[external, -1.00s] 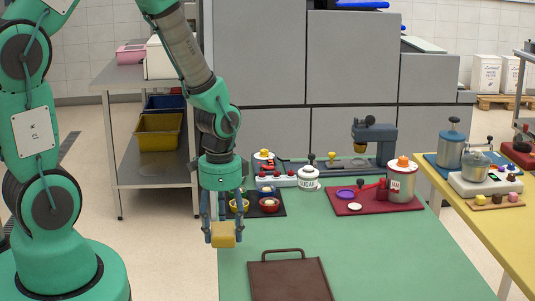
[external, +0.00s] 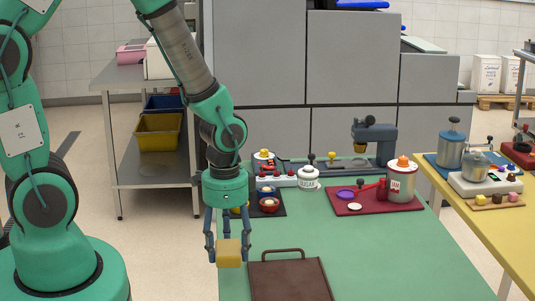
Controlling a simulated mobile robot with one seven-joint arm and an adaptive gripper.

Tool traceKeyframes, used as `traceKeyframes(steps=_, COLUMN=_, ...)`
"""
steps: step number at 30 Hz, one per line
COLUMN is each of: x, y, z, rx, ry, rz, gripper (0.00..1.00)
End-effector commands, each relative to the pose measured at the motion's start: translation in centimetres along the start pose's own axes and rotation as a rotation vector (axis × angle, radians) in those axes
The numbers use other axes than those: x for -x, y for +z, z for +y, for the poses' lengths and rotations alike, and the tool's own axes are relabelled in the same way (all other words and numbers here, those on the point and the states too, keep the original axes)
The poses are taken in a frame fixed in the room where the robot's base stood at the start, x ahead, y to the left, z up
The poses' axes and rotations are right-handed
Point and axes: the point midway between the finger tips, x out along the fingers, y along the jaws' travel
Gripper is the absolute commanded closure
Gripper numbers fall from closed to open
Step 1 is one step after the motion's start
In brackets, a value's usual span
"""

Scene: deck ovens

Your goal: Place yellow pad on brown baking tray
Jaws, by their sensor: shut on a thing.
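The yellow pad (external: 229,253) is a small yellow block held between the fingertips of my gripper (external: 228,243). My gripper points down and is shut on the pad. In the picture it is left of the table's middle, by the table's left edge. The brown baking tray (external: 290,280) lies on the green table at the front, to the right of the pad. It has a raised handle at its far end, and its near end is cut off by the frame. The pad appears apart from the tray.
Behind the gripper are a dark mat with small bowls (external: 269,204) and a white sugar jar (external: 308,178). A red mat (external: 340,205) holds a canister (external: 402,182) and a purple lid. The green table's middle (external: 350,240) is clear.

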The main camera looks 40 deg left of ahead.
Motion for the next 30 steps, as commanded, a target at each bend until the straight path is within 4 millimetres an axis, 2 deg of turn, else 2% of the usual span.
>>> traceKeyframes(steps=1, x=0.1, y=0.1, z=1.2, rx=-0.006, ry=0.000, rz=0.000, gripper=0.63)
traceKeyframes(steps=6, x=0.2, y=0.4, z=4.7, rx=-0.005, ry=0.000, rz=0.000, gripper=0.63)
traceKeyframes(steps=15, x=0.2, y=1.5, z=8.9, rx=-0.001, ry=0.000, rz=-0.002, gripper=0.63)
traceKeyframes(steps=21, x=0.3, y=1.8, z=10.0, rx=0.002, ry=0.000, rz=0.000, gripper=0.63)
traceKeyframes(steps=30, x=0.2, y=1.8, z=10.1, rx=0.003, ry=0.000, rz=-0.001, gripper=0.63)
